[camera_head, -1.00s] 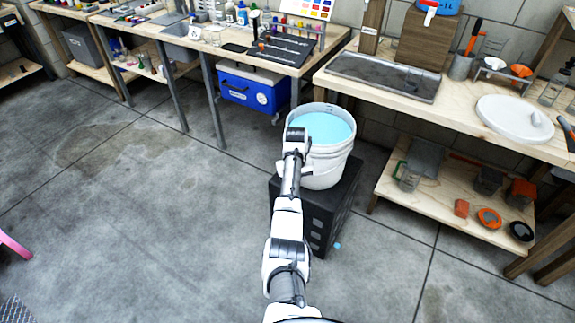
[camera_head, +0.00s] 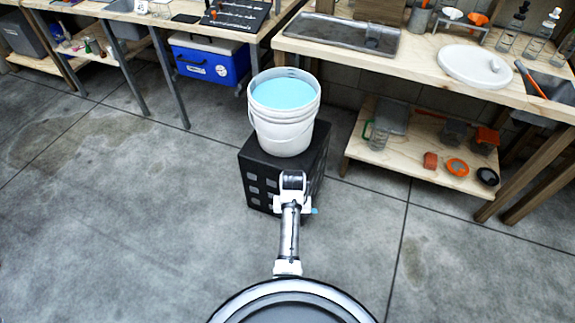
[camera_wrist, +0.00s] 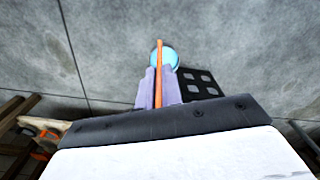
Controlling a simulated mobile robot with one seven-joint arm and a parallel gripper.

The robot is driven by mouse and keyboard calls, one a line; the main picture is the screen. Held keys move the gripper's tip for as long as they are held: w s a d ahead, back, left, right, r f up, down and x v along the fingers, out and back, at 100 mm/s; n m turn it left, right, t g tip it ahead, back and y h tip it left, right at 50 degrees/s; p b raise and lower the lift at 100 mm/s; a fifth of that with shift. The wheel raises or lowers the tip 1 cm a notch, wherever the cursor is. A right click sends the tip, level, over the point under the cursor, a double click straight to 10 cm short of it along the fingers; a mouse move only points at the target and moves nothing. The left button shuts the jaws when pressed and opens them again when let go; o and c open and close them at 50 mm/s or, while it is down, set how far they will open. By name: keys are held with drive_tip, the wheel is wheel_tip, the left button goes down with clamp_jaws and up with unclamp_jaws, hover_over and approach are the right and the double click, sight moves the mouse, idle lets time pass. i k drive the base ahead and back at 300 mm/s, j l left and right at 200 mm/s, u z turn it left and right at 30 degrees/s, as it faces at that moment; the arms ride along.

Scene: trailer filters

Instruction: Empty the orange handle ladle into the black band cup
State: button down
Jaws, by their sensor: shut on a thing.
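In the wrist view my gripper (camera_wrist: 160,86) is shut on the orange handle of the ladle (camera_wrist: 159,62). Its round bowl (camera_wrist: 171,58) shows bright blue liquid beyond the fingertips, above the concrete floor and beside the black crate. In the head view the fingers and the ladle cannot be made out clearly behind my arm. The white bucket (camera_head: 283,135) of blue liquid stands on the black crate (camera_head: 262,185), beyond my arm. I cannot pick out the black band cup in either view.
A small blue patch (camera_head: 315,211) shows right of my arm by the crate; I cannot tell what it is. The wooden bench (camera_head: 420,62) at the right holds a tray, a white lid and glassware. A blue cooler (camera_head: 210,62) sits under the left bench. Floor at left is clear.

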sight(375, 27)
drive_tip(key=i+l, duration=0.15)
drive_tip(key=l, duration=0.2)
drive_tip(key=i+l, duration=0.15)
drive_tip(key=l, duration=0.2)
drive_tip(key=i+l+z, duration=0.1)
drive_tip(key=l, duration=0.3)
drive_tip(key=i+l, duration=0.25)
drive_tip(key=l, duration=0.1)
